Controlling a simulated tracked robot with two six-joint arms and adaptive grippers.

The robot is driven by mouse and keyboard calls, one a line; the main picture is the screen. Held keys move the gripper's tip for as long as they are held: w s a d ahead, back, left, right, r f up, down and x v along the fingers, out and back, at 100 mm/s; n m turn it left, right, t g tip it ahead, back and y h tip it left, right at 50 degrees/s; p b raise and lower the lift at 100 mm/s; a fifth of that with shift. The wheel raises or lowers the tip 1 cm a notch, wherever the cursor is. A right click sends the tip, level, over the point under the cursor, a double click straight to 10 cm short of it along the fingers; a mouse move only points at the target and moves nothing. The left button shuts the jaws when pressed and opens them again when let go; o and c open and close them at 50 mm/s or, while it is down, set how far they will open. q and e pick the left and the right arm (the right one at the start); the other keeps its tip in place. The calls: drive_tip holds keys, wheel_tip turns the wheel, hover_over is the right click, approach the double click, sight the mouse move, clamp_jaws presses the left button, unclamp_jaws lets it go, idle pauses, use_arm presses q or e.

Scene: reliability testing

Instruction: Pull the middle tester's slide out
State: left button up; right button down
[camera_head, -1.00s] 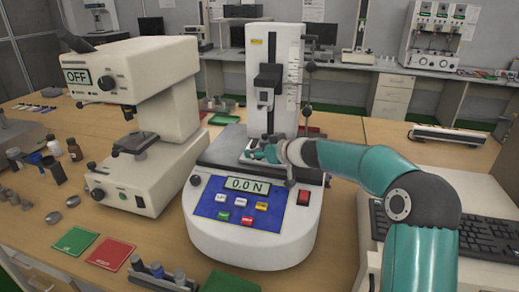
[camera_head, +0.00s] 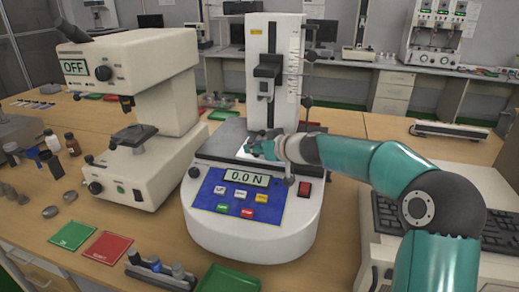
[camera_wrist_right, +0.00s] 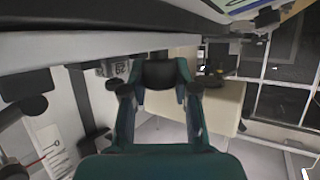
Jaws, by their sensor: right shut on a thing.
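The middle tester (camera_head: 254,222) is a white machine with a tall column, a blue keypad panel and a display reading 0.0 N. A dark grey plate (camera_head: 215,147) lies on top of its base, behind the panel. My right gripper (camera_head: 257,149) reaches in from the right, low over this plate at the foot of the column. In the right wrist view the fingers (camera_wrist_right: 158,90) are shut on a dark piece (camera_wrist_right: 158,73). Whether this piece is the slide itself I cannot tell; my gripper hides its contact in the head view. My left gripper is not in view.
A white microscope-like device (camera_head: 140,70) showing OFF stands to the left. A green card (camera_head: 73,235) and a red card (camera_head: 108,248) lie in front of it. A small rack (camera_head: 160,272) stands at the front edge. A keyboard (camera_head: 490,220) is at right.

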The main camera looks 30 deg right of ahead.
drive_tip(key=s+a+b, duration=0.1)
drive_tip(key=s+a, duration=0.1)
drive_tip(key=s+a+b, duration=0.1)
drive_tip(key=s+a, duration=0.1)
drive_tip(key=shift+a, duration=0.25)
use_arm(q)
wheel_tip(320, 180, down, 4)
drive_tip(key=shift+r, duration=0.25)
use_arm(e)
drive_tip(key=shift+w, duration=0.1)
drive_tip(key=c, duration=0.8)
unclamp_jaws()
drive_tip(key=shift+c, duration=0.2)
drive_tip(key=v, duration=1.2)
